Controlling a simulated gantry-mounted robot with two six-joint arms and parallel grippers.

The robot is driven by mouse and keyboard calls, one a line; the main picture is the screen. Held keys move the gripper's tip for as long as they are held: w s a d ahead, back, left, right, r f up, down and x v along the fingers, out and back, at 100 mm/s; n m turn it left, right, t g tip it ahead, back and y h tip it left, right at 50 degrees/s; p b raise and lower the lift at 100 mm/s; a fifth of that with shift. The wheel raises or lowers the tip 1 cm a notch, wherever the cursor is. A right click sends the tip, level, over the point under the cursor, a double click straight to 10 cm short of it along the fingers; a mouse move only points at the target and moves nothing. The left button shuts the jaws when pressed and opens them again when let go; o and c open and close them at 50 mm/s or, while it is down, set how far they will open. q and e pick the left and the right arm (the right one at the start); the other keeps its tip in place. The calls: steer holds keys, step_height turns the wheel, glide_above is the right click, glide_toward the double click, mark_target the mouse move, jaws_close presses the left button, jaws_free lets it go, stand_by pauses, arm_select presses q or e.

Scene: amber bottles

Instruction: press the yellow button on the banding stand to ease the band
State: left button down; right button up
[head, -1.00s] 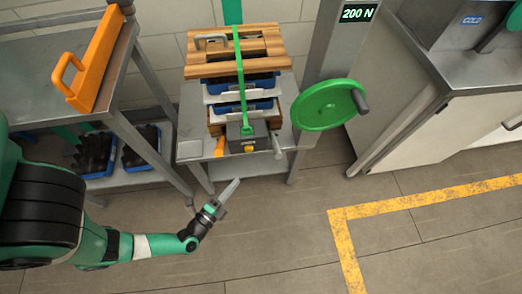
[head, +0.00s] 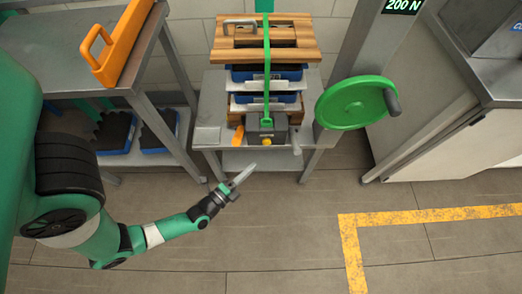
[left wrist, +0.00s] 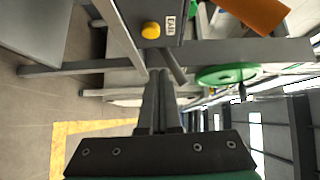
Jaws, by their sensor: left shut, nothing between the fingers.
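The yellow button (head: 267,142) is on the front of the dark box of the banding stand (head: 209,112). It also shows in the left wrist view (left wrist: 151,30), with a small white label beside it. A green band (head: 267,70) runs up from the box over a stack of wooden boards and blue trays. My left gripper (head: 250,170) is shut and empty, in front of and below the button and apart from it. Its fingers also show in the left wrist view (left wrist: 159,76), with the button above their tips. My right gripper is not in view.
A green handwheel (head: 352,103) sticks out at the stand's right. An orange-handled tool (head: 238,137) and a grey lever (head: 296,144) flank the box. A grey table (head: 85,75) with an orange handled piece (head: 122,45) is at the left. The floor in front is clear.

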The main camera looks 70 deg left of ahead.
mark_target(265, 142)
arm_select(q)
steer(key=w+a+b, duration=0.2)
steer(key=w+a, duration=0.4)
steer(key=shift+w+a+f, duration=0.15)
steer(key=shift+w+a, duration=0.05)
steer(key=shift+a, duration=0.15)
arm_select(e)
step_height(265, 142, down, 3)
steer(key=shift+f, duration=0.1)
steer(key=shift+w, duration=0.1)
arm_select(q)
steer(key=shift+w+a, duration=0.15)
steer(key=shift+a, duration=0.5)
steer(key=shift+p, duration=0.35)
steer(key=shift+f, duration=0.2)
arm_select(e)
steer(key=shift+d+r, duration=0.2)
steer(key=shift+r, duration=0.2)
